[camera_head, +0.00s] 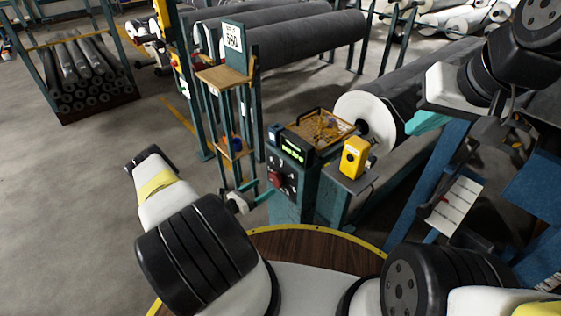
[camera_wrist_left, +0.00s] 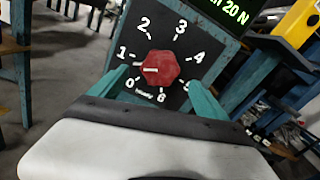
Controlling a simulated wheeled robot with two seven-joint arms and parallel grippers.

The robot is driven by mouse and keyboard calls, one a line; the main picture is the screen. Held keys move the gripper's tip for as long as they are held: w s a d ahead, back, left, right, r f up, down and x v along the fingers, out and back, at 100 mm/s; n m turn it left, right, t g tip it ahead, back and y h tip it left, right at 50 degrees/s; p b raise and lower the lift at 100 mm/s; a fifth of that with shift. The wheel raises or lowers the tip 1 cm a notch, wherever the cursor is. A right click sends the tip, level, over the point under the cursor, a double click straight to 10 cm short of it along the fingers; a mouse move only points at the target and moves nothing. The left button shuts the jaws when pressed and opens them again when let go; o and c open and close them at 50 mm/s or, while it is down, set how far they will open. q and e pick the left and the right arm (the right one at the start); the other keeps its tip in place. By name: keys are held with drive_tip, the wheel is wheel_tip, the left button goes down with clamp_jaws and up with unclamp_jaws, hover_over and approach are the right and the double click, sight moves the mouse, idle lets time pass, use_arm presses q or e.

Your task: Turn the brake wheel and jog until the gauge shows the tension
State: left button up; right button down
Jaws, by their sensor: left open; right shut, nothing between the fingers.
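The red brake wheel (camera_wrist_left: 160,68) sits on a black dial with white numbers, its white mark pointing left, just below the 1. It also shows on the front of the teal console (camera_head: 290,206). The green gauge display (camera_wrist_left: 229,9) ends in "20 N"; in the head view its text is too small to read. A yellow box with a dark button (camera_head: 353,159) stands right of the console. My left gripper (camera_wrist_left: 159,79) is open, its teal fingers on either side of the wheel; contact cannot be told. My right gripper (camera_head: 422,123) is shut and empty, near the big roll.
A card (camera_head: 232,37) reading what looks like "550" stands on a post. A tray (camera_head: 320,128) lies on the console top. A large grey roll (camera_head: 395,95) is behind the yellow box. Cut rolls fill a rack (camera_head: 85,75). Floor is clear at left.

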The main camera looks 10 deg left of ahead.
sight(274, 180)
use_arm(q)
drive_tip(key=shift+x, duration=2.75)
drive_tip(key=c, duration=1.4)
